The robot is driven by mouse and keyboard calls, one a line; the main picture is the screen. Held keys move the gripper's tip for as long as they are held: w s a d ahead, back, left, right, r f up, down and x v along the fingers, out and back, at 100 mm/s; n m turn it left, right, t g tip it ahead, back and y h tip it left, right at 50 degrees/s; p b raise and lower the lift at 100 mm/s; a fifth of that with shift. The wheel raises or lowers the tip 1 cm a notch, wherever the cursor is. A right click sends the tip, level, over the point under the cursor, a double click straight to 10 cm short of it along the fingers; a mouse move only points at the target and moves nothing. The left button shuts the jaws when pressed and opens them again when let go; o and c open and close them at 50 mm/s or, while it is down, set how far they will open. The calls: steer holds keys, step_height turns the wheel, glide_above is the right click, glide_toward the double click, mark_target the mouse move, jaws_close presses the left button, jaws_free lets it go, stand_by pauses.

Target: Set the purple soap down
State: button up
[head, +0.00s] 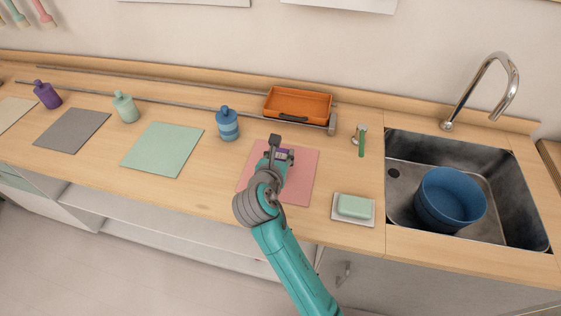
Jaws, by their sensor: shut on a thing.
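My gripper (275,153) is over the pink mat (304,168) on the wooden counter. It is shut on the purple soap (284,154), of which only a small part shows beside the fingers. My wrist and gripper hide most of the soap. I cannot tell whether the soap touches the mat or is held a little above it.
A green soap on a white dish (338,221) sits right of the mat, before the sink (512,226) with a blue tub (446,203). A striped blue bottle (227,126) and an orange tray (297,119) stand behind. A green mat (160,152) lies left.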

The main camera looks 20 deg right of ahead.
steer(key=shift+f, duration=1.65)
steer(key=o, duration=1.3)
steer(key=shift+f, duration=0.15)
